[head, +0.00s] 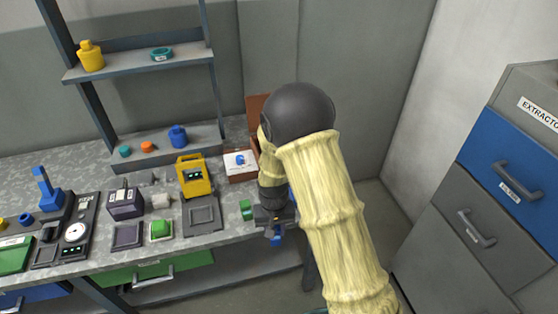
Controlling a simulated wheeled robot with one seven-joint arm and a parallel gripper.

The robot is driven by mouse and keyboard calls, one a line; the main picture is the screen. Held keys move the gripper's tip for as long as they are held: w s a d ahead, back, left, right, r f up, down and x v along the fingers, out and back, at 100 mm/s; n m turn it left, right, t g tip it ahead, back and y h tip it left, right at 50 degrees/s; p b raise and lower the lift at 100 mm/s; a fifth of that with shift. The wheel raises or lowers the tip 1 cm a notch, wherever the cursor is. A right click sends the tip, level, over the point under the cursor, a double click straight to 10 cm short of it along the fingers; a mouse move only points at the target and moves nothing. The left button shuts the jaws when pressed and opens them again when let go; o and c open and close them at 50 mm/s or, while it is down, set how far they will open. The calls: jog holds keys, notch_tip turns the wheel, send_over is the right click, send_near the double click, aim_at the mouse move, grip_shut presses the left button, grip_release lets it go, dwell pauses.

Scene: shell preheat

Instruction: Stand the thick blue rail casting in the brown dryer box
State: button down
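My gripper (275,232) points down just off the bench's front right edge, partly hidden by my own arm. A blue piece (277,239) shows between its fingertips; it looks like the thick blue rail casting, held clear of the bench, though only a little of it is visible. The brown dryer box (257,104) stands at the back right of the bench with its brown lid raised. My arm covers much of the box, so its inside is hidden. A white panel with a small blue shape (240,160) is at its left side.
A yellow device (194,176), a grey square tray (202,215) and a green block (246,210) are left of my gripper. A shelf rack (140,60) rises behind. Grey and blue drawers (505,170) stand at right. Open floor lies between the bench and drawers.

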jog(key=w+d+f, duration=0.1)
jog(key=d+f, duration=0.3)
jog(key=d, duration=0.3)
jog(key=w+d+f+m, duration=0.1)
jog(key=d+f, duration=0.3)
jog(key=d, duration=0.3)
jog(key=shift+w, duration=0.3)
jog(key=shift+d+f, duration=0.1)
jog(key=shift+d, duration=0.05)
